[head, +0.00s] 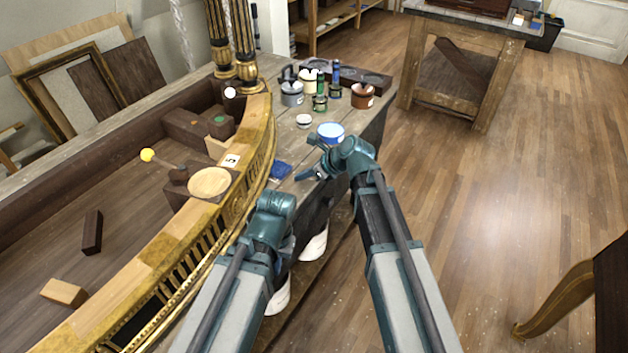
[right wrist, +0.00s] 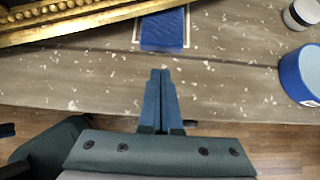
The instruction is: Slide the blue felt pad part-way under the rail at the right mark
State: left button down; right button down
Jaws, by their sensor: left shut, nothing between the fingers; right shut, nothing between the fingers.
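The blue felt pad (head: 281,170) lies flat on the wooden bench top beside the gilt rail (head: 262,150). In the right wrist view the pad (right wrist: 165,30) meets the rail's beaded edge (right wrist: 75,20) at its far end; I cannot tell how much lies under it. Thin white mark lines show around the pad's far part. My right gripper (head: 301,177) is shut and empty, just on the near side of the pad; its fingertips (right wrist: 160,72) are apart from it. My left gripper (head: 287,243) is low beside the rail, shut, its fingers mostly hidden by its wrist.
A blue-banded tin (head: 330,132) stands right of the pad, with a small white-lidded jar (head: 303,120) behind it. Several pots and jars crowd the bench's far end. The bench front edge drops to the floor close behind my right gripper.

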aim_at(284, 170)
jog(key=shift+w+a+r, duration=0.1)
jog(key=shift+w+a, duration=0.65)
jog(key=shift+a, duration=0.3)
jog(key=shift+w+a, duration=0.85)
jog(key=shift+a, duration=0.3)
jog(key=shift+s, duration=0.1)
jog(key=s+d, duration=0.2)
jog(key=shift+d, duration=0.35)
jog(key=p+v, duration=0.7)
jog(key=v, duration=0.3)
jog(key=shift+s+d, duration=0.15)
jog(key=shift+d, duration=0.2)
